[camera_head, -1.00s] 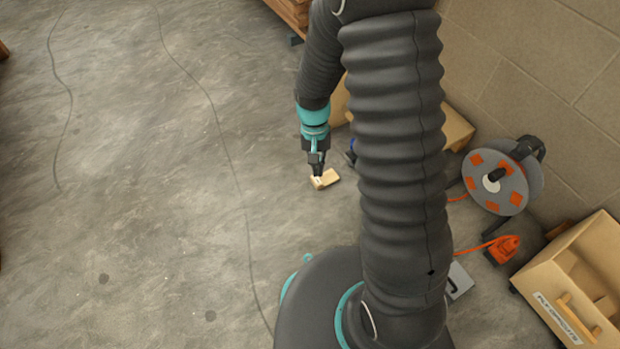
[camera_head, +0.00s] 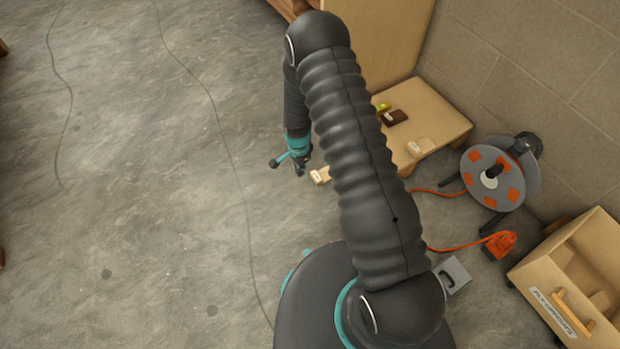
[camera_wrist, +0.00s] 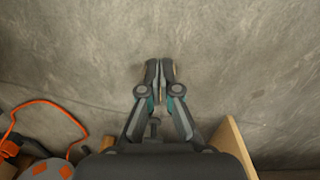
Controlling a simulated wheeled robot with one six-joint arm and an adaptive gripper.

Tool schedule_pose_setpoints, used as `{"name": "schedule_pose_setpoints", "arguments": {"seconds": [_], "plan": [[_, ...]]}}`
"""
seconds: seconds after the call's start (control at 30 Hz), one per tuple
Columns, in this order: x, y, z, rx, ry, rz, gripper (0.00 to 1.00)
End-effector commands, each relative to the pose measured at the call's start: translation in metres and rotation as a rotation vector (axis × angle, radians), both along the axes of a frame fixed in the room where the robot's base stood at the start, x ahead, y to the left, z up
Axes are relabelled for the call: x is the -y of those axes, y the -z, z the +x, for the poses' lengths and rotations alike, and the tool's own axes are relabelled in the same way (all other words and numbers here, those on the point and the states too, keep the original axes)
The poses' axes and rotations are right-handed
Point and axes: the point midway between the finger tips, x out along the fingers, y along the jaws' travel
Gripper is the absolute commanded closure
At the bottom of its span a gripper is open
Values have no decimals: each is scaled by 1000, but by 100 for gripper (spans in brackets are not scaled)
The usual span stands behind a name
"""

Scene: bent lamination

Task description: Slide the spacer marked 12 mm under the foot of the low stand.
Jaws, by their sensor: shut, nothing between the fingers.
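A small pale wooden block (camera_head: 320,176) with a light label lies on the floor, partly hidden behind my arm; its marking is too small to read. The low stand (camera_head: 443,111) is a light wooden platform by the wall, and its near foot (camera_head: 408,169) shows at the front corner. My gripper (camera_head: 300,172) is just left of the block, apart from the stand. In the wrist view my gripper (camera_wrist: 159,70) has its fingers together with nothing held, over bare floor. I cannot make out the block there.
Several small blocks, one dark (camera_head: 395,117) and one pale (camera_head: 419,147), lie on the stand. A cable reel (camera_head: 491,180) with an orange cable, a grey case (camera_head: 454,276) and a wooden crate (camera_head: 522,275) are at the right.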

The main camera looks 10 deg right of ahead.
Motion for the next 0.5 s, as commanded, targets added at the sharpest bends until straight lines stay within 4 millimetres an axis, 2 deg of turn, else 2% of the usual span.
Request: {"name": "schedule_pose_setpoints", "arguments": {"seconds": [0.1,0.27,0.5], "plan": [[-1,0,4,22,87,3,100],[-1,5,5,25,132,2,100],[-1,38,4,21,131,1,100]]}}
